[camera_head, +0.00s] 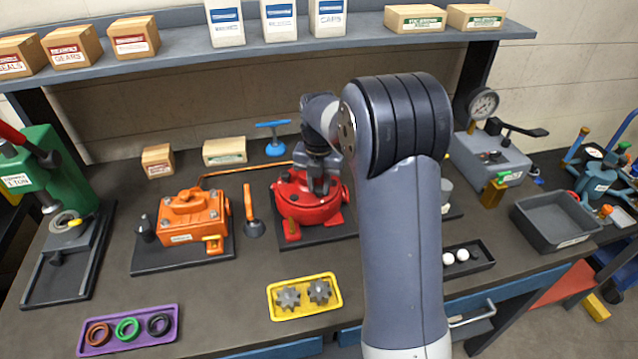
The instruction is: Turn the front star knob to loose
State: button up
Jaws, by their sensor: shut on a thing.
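A round red housing (298,207) stands on a dark base plate in the middle of the bench. My gripper (321,188) points down onto the right part of its top and is shut on a small part there, at the place of the front star knob. The jaws and wrist hide most of this part, so its shape and turn position cannot be read.
My arm covers the area right of the housing. An orange gearbox (194,218) and an upright orange lever (252,213) stand to the left. A yellow tray (274,309) with grey gears lies in front. A blue T-handle (274,139) stands behind.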

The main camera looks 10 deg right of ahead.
aim_at(319, 188)
jog(key=shift+s+f, duration=0.15)
jog(key=shift+f, duration=0.1)
jog(key=o, duration=0.7)
jog(key=shift+r, duration=0.1)
notch_tip(319, 188, up, 11)
jog(key=b, duration=0.1)
notch_tip(319, 188, down, 11)
jog(key=shift+r+p, duration=0.1)
jog(key=shift+p, duration=0.45)
